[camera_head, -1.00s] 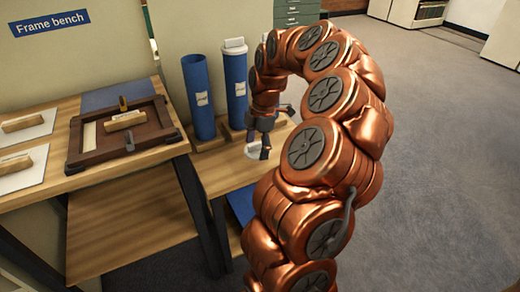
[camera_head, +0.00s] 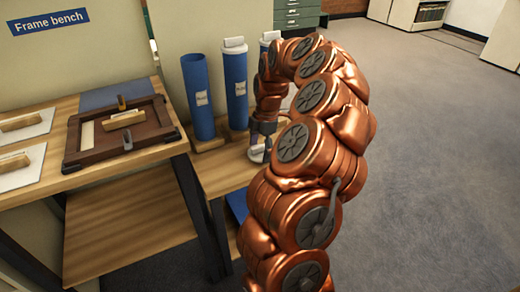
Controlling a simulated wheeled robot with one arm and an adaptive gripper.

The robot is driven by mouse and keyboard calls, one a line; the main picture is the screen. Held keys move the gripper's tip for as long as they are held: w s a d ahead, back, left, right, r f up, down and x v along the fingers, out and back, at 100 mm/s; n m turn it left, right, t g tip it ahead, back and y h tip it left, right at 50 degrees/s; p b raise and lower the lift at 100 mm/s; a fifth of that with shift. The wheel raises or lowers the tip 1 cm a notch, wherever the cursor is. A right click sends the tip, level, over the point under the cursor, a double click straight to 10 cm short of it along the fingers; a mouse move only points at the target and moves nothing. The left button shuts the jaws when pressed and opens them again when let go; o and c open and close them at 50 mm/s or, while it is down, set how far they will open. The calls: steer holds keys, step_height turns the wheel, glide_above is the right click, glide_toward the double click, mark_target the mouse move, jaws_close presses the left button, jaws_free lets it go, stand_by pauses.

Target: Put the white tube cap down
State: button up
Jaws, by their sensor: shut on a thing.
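A white tube cap (camera_head: 256,156) shows at the fingers of my gripper (camera_head: 262,148), low over the wooden bench top (camera_head: 222,170) in front of the blue tubes. My gripper is shut on the cap; the arm hides part of both. I cannot tell whether the cap touches the bench. The left blue tube (camera_head: 199,98) stands upright with its top uncapped. The middle blue tube (camera_head: 236,92) wears a white cap (camera_head: 234,42). A third tube, mostly hidden behind my arm, also has a white cap (camera_head: 270,36).
A frame bench (camera_head: 140,163) at the left holds a dark wooden frame (camera_head: 85,155) and white sheets (camera_head: 22,165) with wooden-handled pieces. Its lower shelf (camera_head: 130,220) is bare. Open grey floor (camera_head: 440,150) lies to the right. Green drawers (camera_head: 297,14) stand behind.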

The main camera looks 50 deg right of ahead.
steer(key=shift+f, duration=0.1)
steer(key=o, duration=0.8)
step_height(320, 180, up, 12)
steer(key=d+p, duration=0.2)
steer(key=p, duration=0.1)
steer(key=s+a+r+m+g, duration=0.1)
steer(key=a+r+m, duration=0.1)
steer(key=a, duration=1)
steer(key=s+a+r+m, duration=0.1)
steer(key=s+a, duration=0.1)
steer(key=a, duration=1)
steer(key=s+a+f+m+g, duration=0.1)
steer(key=s+a+f+m, duration=0.1)
steer(key=s, duration=0.5)
steer(key=s+a+f+m+g+h, duration=0.1)
steer(key=s+a+f+m, duration=0.2)
steer(key=s+a+m, duration=0.2)
steer(key=s+a+f+m, duration=0.2)
steer(key=s+a+m, duration=0.1)
steer(key=s, duration=0.6)
steer(key=shift+a+f+m+g+h, duration=0.15)
steer(key=shift+a+m+g+h, duration=0.2)
steer(key=shift+m, duration=0.25)
